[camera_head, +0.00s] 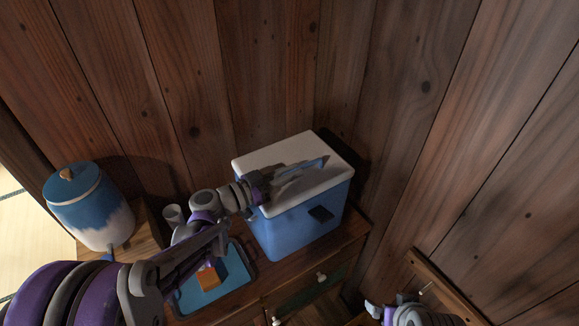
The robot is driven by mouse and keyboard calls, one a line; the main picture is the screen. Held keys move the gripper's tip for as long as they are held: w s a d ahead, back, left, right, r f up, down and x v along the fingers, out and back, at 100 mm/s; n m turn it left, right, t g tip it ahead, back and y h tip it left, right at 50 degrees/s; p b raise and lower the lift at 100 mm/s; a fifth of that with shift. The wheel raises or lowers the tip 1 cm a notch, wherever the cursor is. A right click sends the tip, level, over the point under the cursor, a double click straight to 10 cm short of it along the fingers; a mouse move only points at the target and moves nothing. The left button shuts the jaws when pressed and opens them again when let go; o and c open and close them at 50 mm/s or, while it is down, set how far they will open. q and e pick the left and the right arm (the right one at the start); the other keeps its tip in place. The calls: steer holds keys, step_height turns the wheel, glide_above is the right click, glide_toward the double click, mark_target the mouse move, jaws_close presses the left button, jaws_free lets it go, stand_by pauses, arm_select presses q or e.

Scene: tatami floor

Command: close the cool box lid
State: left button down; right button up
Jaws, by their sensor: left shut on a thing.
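The cool box (290,232) is a blue chest standing on a wooden cabinet against the plank wall. Its white lid (307,146) lies flat across the top, and I see no gap along the front edge. A dark latch (320,214) is on the front face. My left gripper (300,171) reaches over the lid from the left, low against its top. It is shut on a slim blue-grey piece on the lid, which looks like the handle; the fingers partly hide it. My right gripper (376,309) is at the bottom right, away from the box; its jaws are unclear.
A blue tray (237,268) with an orange block (209,278) lies left of the box, under my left arm. A blue-and-white lidded jar (88,210) stands at the far left. A small grey cup (173,215) is behind my arm. Plank walls close in behind and right.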

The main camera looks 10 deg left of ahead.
arm_select(q)
steer(key=shift+f, duration=0.2)
steer(key=c, duration=0.9)
jaws_free()
steer(key=b+v, duration=0.1)
steer(key=v, duration=1)
